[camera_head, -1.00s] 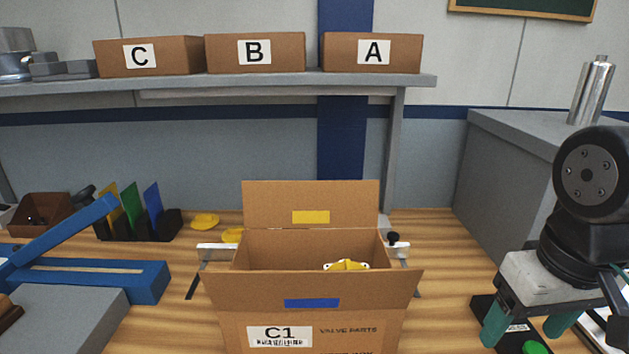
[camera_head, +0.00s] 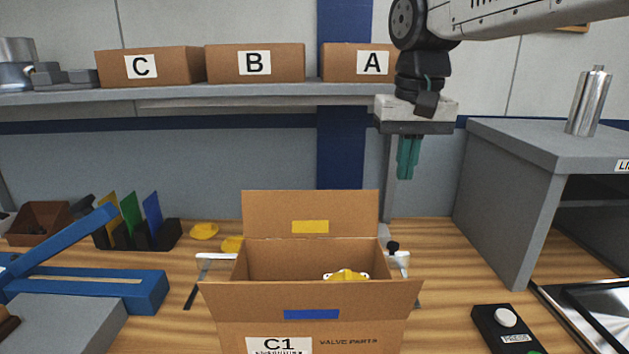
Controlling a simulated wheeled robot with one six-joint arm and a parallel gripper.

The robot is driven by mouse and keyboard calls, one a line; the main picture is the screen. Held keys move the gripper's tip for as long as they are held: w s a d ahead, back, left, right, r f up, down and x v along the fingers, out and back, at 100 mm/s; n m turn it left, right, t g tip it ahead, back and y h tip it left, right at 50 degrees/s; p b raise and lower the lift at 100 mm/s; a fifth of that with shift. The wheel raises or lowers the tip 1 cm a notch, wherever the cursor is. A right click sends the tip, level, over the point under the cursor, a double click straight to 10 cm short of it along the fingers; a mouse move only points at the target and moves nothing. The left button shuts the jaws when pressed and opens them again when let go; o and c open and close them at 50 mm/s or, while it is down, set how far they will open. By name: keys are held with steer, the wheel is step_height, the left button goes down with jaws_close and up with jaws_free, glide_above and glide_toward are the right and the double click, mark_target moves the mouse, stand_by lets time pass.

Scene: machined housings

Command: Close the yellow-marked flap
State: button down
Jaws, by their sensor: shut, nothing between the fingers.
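The cardboard box C1 (camera_head: 365,325) stands on the wooden bench in the middle foreground. Its far flap with the yellow mark (camera_head: 310,227) stands upright at the back of the opening. The near flap with the blue mark (camera_head: 311,314) is folded outward and down at the front. A yellow part (camera_head: 346,275) shows inside the open box. My gripper (camera_head: 407,165) is shut and empty, pointing down. In the picture it is above and to the right of the yellow-marked flap, apart from it.
Boxes C (camera_head: 150,65), B (camera_head: 255,62) and A (camera_head: 350,62) sit on the shelf (camera_head: 270,93) behind. A grey cabinet (camera_head: 510,200) stands at the right. A button box (camera_head: 505,330) and a blue tool (camera_head: 140,288) lie on either side of C1.

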glide_above(315, 196)
step_height(315, 196, down, 9)
steer(key=w, duration=0.2)
steer(key=shift+f, duration=0.15)
steer(key=shift+s+d, duration=0.1)
steer(key=shift+s, duration=0.1)
steer(key=shift+s+r+t, duration=0.2)
steer(key=shift+s+t, duration=0.4)
steer(key=shift+s, duration=0.1)
steer(key=shift+s+r+t, duration=0.2)
steer(key=shift+s+t, duration=0.4)
steer(key=shift+s, duration=0.1)
steer(key=s+f+t, duration=0.2)
steer(key=s+f, duration=0.3)
steer(key=s, duration=0.6)
steer(key=shift+s+a+f, duration=0.25)
steer(key=shift+s+f, duration=0.1)
steer(key=shift+s, duration=0.05)
